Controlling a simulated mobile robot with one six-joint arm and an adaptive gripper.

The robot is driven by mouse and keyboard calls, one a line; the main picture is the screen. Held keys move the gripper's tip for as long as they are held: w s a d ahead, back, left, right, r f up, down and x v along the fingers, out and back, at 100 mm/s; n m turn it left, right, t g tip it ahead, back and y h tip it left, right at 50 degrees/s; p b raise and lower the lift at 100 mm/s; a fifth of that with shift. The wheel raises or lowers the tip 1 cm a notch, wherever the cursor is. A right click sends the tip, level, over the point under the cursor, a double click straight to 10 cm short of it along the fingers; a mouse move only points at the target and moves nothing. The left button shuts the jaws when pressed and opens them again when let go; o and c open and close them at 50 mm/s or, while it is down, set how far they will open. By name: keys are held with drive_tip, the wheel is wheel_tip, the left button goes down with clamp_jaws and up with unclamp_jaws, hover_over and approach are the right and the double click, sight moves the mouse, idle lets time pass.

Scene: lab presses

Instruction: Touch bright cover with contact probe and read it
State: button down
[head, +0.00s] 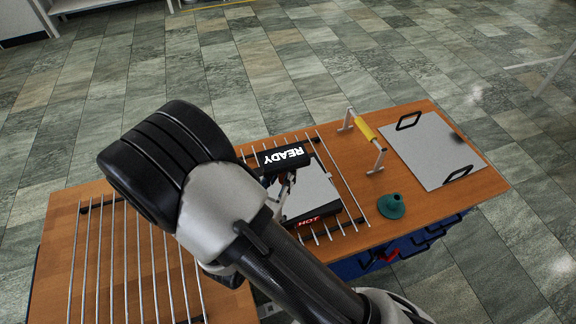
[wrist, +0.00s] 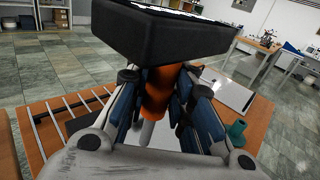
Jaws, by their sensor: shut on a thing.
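My gripper (wrist: 158,108) is shut on the orange handle (wrist: 157,90) of the contact probe. A black box on top of the handle reads READY (head: 282,156) in white letters. The probe's pale grey tip (wrist: 147,133) points down over a bright, light grey plate (head: 312,188), which looks like the bright cover. This plate has a dark border and a red-lettered HOT label (head: 309,222) at its near edge. My gripper (head: 287,184) is over its left part and hides some of it. I cannot tell whether the tip touches the plate.
Metal rods (head: 126,262) form racks left of and around the plate. A yellow bar on metal posts (head: 364,130) and a green cone-shaped piece (head: 391,207) stand to its right. A grey panel with two black handles (head: 430,150) lies at the wooden table's (head: 482,190) right end.

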drive_tip(key=shift+d+f+b, duration=0.2)
drive_tip(key=shift+f+b, duration=0.15)
drive_tip(key=shift+f, duration=0.15)
drive_tip(key=shift+f+b, duration=1.9)
drive_tip(key=shift+f, duration=0.45)
drive_tip(key=shift+f+b, duration=0.55)
drive_tip(key=shift+f, duration=0.2)
drive_tip(key=shift+r, duration=0.1)
wheel_tip(320, 180, up, 8)
drive_tip(key=p, duration=0.6)
drive_tip(key=shift+p, duration=0.3)
